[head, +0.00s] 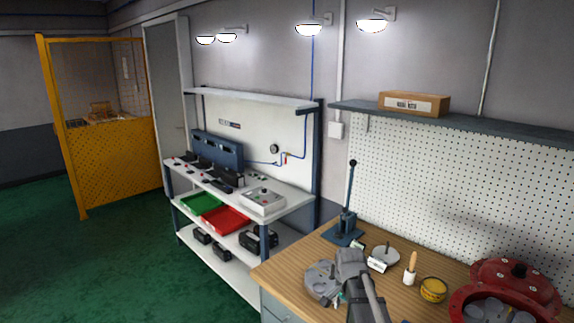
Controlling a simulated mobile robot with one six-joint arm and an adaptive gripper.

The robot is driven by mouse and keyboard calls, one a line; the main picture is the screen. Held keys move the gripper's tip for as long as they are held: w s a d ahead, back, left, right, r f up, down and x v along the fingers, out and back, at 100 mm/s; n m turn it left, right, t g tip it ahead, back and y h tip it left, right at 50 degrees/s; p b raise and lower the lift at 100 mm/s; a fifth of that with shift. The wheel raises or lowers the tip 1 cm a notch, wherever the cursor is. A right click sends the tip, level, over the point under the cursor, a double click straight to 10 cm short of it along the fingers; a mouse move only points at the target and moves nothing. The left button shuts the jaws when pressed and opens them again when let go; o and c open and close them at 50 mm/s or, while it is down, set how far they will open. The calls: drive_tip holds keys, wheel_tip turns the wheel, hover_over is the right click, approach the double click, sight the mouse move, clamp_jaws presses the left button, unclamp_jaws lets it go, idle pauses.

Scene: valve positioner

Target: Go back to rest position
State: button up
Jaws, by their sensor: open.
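My arm (365,295) rises from the bottom edge of the head view, right of centre, over the front of the wooden workbench (300,262). My gripper (340,298) is at its end, small and partly hidden by my own arm links. It is open, and I see nothing held in it. A grey round metal part (318,278) lies on the bench just left of my gripper. I cannot tell whether they touch.
A lever press (347,225), a grey disc (386,256), a brush (411,268), a yellow tin (433,290) and a red round housing (508,282) stand on the bench. A white shelf bench (290,199) with bins stands left. The green floor (110,260) is clear.

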drive_tip(key=s+f+n+b, duration=0.3)
drive_tip(key=s+n, duration=0.6)
drive_tip(key=s, duration=0.4)
drive_tip(key=shift+a+f+n, duration=0.15)
drive_tip(key=shift+f+n, duration=0.1)
drive_tip(key=shift+n, duration=0.05)
